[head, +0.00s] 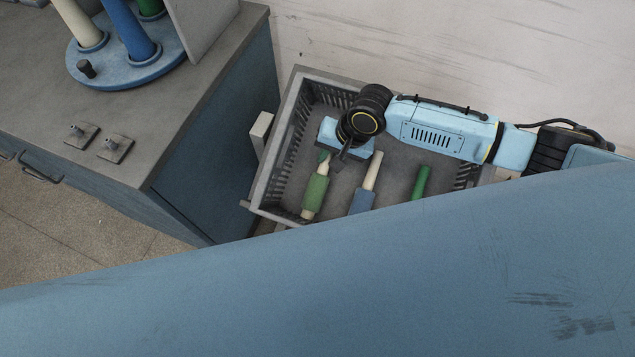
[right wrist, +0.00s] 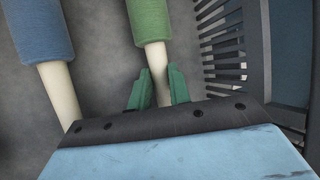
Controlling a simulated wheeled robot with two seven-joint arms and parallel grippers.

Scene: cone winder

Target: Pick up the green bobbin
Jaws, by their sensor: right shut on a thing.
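The green bobbin (head: 316,188), light green yarn on a cream core, lies in the left part of the grey crate (head: 273,178). My right gripper (head: 325,157) is over its far end. In the right wrist view, the green fingers (right wrist: 158,88) are shut on the bare cream core, just below the yarn of the green bobbin (right wrist: 150,20). A blue bobbin (head: 362,200) lies to its right; it also shows in the right wrist view (right wrist: 37,32). My left gripper is not in view.
A darker green piece (head: 421,182) lies farther right in the crate. The slotted crate wall (right wrist: 222,48) is close to the fingers. A grey-topped cabinet (head: 150,130) with a round blue bobbin stand (head: 120,72) is at left. A large blue surface hides the crate's near right part.

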